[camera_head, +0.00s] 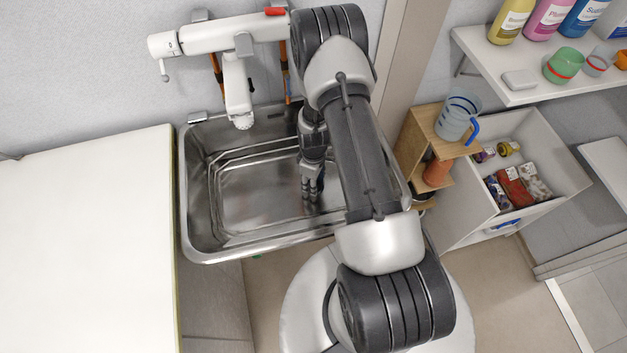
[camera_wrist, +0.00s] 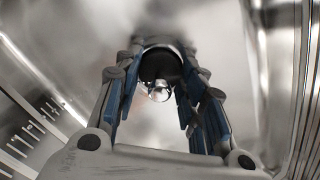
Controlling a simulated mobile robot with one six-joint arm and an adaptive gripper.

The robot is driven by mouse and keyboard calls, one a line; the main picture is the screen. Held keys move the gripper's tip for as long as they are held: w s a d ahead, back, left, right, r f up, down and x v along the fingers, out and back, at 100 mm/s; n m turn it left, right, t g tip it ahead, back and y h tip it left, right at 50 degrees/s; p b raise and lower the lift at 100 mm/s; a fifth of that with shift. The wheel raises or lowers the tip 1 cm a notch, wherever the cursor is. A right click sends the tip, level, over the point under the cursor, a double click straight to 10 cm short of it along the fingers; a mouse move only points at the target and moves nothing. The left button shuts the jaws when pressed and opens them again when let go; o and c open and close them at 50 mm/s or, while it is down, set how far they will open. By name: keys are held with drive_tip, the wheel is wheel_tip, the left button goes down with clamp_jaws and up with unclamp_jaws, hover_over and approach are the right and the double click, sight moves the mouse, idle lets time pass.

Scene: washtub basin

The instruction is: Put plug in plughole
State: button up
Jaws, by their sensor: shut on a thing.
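My gripper (camera_head: 311,188) reaches down into the steel basin (camera_head: 240,215), near its right side in the head view. In the wrist view my gripper (camera_wrist: 160,82) has its blue-padded fingers on both sides of the plug (camera_wrist: 160,68), a dark round piece with a shiny metal knob facing the camera. The gripper is shut on it. The plug cannot be made out in the head view. The plughole is not visible in either view, and I cannot tell how far the plug is from the basin floor.
The tap (camera_head: 238,105) hangs over the basin's back edge. A white worktop (camera_head: 85,240) lies to the left. A wooden shelf with a clear jug (camera_head: 456,115) and an open drawer (camera_head: 550,165) stand to the right. The left part of the basin is empty.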

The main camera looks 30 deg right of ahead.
drive_tip(key=o, duration=1.2)
wheel_tip(320, 180, up, 12)
idle(0.4)
drive_tip(key=s+a+r+m+t, duration=0.1)
drive_tip(key=s+a+r+m, duration=0.15)
drive_tip(key=r, duration=0.85)
drive_tip(key=s+a+r+m+t, duration=0.1)
drive_tip(key=a+r, duration=0.3)
drive_tip(key=r, duration=0.8)
drive_tip(key=s+a+r+m+t, duration=0.1)
drive_tip(key=s+a+r, duration=0.1)
drive_tip(key=s, duration=0.3)
drive_tip(key=s+a+r+m, duration=0.1)
drive_tip(key=s+a+r, duration=0.1)
drive_tip(key=s+r, duration=0.3)
drive_tip(key=s+a+r+m+t, duration=0.1)
drive_tip(key=s+a+r, duration=0.1)
drive_tip(key=s+r, duration=0.2)
drive_tip(key=shift+s+r+m+t, duration=0.25)
drive_tip(key=shift+s+t, duration=0.05)
drive_tip(key=shift+s, duration=0.7)
